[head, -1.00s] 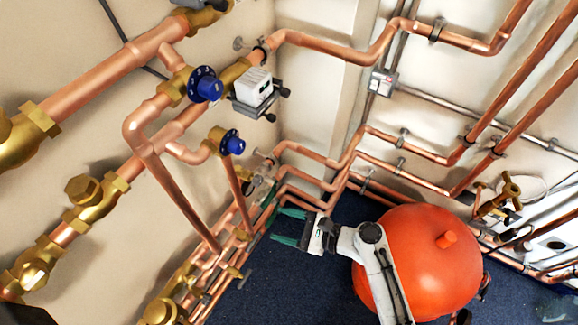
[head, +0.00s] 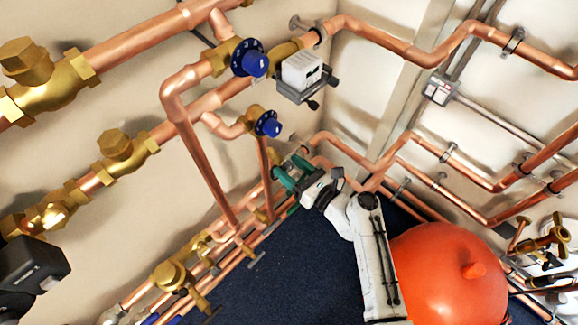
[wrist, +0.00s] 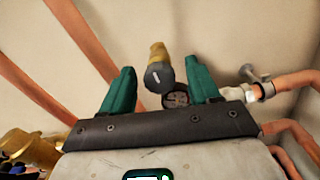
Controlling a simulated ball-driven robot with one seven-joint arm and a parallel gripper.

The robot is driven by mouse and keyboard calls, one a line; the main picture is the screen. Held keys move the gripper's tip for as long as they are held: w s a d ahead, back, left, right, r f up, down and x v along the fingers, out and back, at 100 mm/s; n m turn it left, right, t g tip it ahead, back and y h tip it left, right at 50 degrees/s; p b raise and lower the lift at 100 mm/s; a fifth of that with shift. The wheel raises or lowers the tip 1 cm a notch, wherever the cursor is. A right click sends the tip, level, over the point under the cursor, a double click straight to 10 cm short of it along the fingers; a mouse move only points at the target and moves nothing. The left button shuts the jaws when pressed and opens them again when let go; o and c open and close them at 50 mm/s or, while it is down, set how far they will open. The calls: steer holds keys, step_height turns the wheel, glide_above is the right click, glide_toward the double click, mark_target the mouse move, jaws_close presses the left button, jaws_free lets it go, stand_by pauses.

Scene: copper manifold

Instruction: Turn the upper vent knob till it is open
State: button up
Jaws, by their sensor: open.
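A blue round knob (head: 250,60) with a marked dial sits on the upper copper branch in the head view. A second blue knob (head: 267,124) sits lower. I cannot tell for certain which is the upper vent knob. My gripper (head: 284,166), with green fingers, is open below the lower blue knob, near the wall pipes. In the wrist view my gripper (wrist: 160,66) has a brass fitting with a dark round face and a white mark (wrist: 157,75) showing between its fingers. A dark round part (wrist: 176,97) lies beside it, partly hidden by the gripper body. No contact is visible.
A grey-white box (head: 300,72) on the pipe stands right of the upper blue knob. Copper pipes (head: 205,180) run along the left wall, with brass valves (head: 115,145). A large orange tank (head: 445,275) stands at the right. Dark blue floor (head: 290,265) lies open below.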

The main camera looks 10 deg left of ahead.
steer(key=shift+w+a, duration=0.3)
steer(key=shift+a, duration=0.15)
steer(key=c, duration=1)
